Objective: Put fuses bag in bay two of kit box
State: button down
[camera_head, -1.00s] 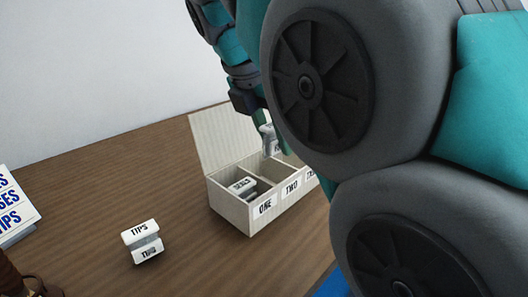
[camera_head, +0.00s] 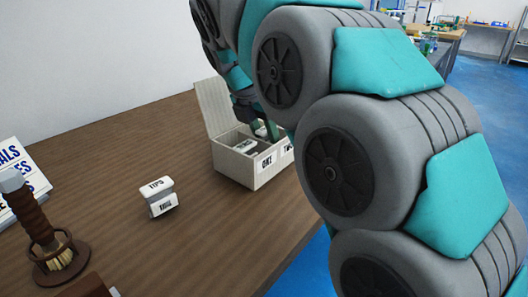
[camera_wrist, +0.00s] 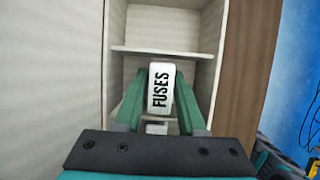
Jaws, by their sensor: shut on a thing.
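My gripper (camera_wrist: 160,95) is shut on the white fuses bag (camera_wrist: 160,88), its FUSES label facing the wrist camera. In the head view my gripper (camera_head: 263,131) is down at the open kit box (camera_head: 233,165), near bay two, and the bag is hidden there. The wrist view shows the bag between the green fingers, over a bay beside a divider (camera_wrist: 165,52); how deep it sits I cannot tell. A small white piece shows below it, unclear whether part of the bag. The seals bag (camera_head: 245,146) lies in bay one. Labels ONE and TWO show on the box front.
The tips bag (camera_head: 158,196) stands on the wooden table (camera_head: 205,230) left of the box. A brush in a holder (camera_head: 60,256) and a lettered card (camera_head: 20,178) are at the far left. The raised lid (camera_head: 214,106) stands behind the bays.

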jog(key=shift+f, duration=0.4)
jog(key=c, duration=0.5)
grip_release()
jog(key=shift+f, duration=0.1)
